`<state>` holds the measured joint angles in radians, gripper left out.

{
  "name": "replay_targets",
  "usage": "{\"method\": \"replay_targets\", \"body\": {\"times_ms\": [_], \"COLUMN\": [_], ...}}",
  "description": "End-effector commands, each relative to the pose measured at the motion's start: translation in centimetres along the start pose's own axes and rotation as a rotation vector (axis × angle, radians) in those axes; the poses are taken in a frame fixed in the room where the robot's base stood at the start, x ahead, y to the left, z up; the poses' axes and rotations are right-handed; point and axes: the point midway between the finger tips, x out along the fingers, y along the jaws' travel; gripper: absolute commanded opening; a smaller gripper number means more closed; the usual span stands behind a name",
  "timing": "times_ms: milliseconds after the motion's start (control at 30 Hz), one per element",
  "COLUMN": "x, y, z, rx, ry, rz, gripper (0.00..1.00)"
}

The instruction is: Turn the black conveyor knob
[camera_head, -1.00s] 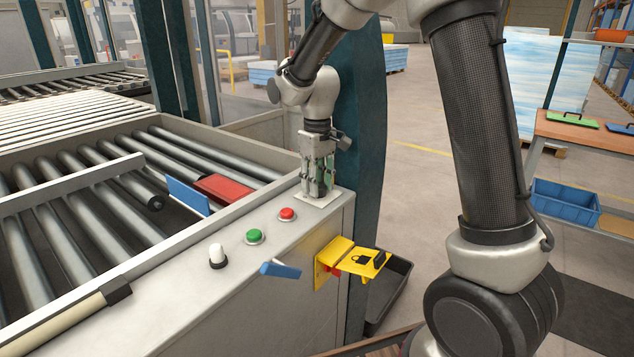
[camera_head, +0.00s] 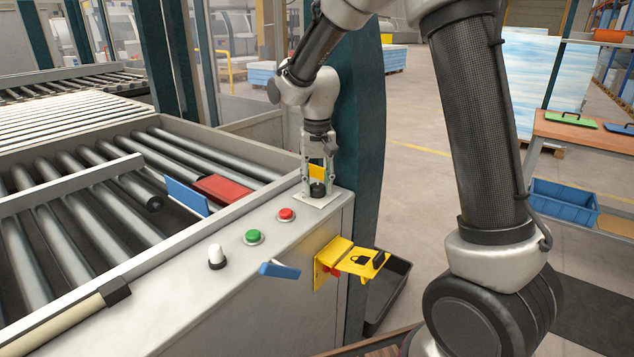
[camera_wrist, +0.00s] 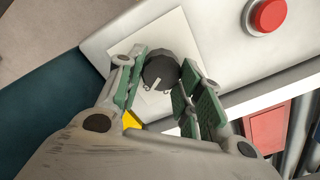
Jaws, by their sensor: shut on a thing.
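The black knob (camera_head: 318,189) stands on a white square plate (camera_head: 316,202) at the far right end of the conveyor's control panel. My gripper (camera_head: 317,183) points down over it, with one finger on each side of the knob. In the wrist view the knob (camera_wrist: 160,71) sits between the green finger pads of my gripper (camera_wrist: 158,82), which is shut on it. A white mark on the knob's top points toward the lower left of that view. Contact at the pads' far edges is hard to see.
The red part (camera_head: 222,189) lies by the rollers.

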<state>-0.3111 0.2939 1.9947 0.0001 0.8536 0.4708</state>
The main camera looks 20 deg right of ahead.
Motion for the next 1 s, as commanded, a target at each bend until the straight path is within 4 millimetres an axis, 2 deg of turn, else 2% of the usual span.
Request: {"method": "replay_targets", "body": {"times_ms": [467,500,600,900,1000], "x": [-0.10,-0.10,-0.08,-0.09,-0.72], "y": [-0.01,-0.01,-0.01,-0.01,-0.03], "z": [-0.10,-0.10,-0.08,-0.04,-0.09], "rx": [0.014,0.014,0.013,0.013,0.013], "ry": [0.003,0.003,0.003,0.001,0.003], "rz": [-0.001,-0.001,-0.001,-0.001,-0.001], "gripper": [0.12,0.41,0.58,0.58,0.58]}}
